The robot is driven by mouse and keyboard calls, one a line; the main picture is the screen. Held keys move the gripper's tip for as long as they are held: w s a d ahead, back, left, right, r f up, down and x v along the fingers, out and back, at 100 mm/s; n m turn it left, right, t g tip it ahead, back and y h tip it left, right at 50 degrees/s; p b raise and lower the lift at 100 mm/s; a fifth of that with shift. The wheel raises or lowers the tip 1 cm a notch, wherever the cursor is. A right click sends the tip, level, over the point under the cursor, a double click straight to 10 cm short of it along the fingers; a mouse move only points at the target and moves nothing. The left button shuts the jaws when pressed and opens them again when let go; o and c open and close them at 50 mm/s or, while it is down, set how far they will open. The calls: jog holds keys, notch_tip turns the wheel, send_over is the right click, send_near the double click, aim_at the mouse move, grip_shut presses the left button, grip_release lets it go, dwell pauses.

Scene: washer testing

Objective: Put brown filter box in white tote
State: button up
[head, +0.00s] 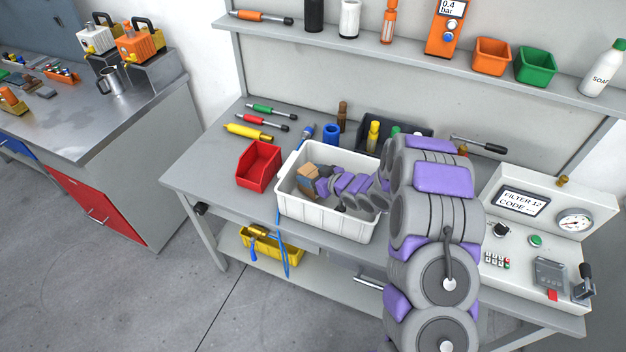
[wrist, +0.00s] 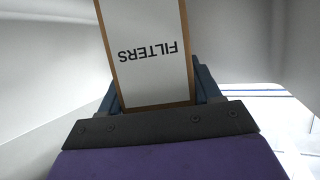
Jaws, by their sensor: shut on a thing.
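The white tote (head: 325,217) stands on the grey workbench in the head view. My arm reaches down into it from the right. The brown filter box (head: 308,172) is at my gripper's end, inside the tote's left part. In the wrist view the filter box (wrist: 150,50) shows a white label reading "FILTERS", upside down, with brown edges. My gripper (wrist: 158,95) is shut on it, with a dark finger at each side. Pale tote walls (wrist: 50,65) surround it in the wrist view. Whether the box touches the tote floor is hidden.
A red bin (head: 259,166) stands left of the tote, with screwdrivers (head: 262,117) behind it. A dark bin with bottles (head: 400,128) is behind the tote. A test panel (head: 540,235) stands at the right. A shelf (head: 420,65) runs above the bench.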

jog(key=shift+f, duration=0.85)
jog(key=shift+d, duration=0.9)
jog(key=o, duration=0.8)
jog(key=shift+c, duration=0.2)
jog(key=o, duration=0.4)
jog(key=shift+a, duration=0.75)
jog(key=shift+d+r, duration=0.1)
jog(key=shift+d, duration=0.05)
jog(key=shift+p+v, duration=0.75)
jog(key=shift+v, duration=3)
jog(key=shift+d, duration=0.25)
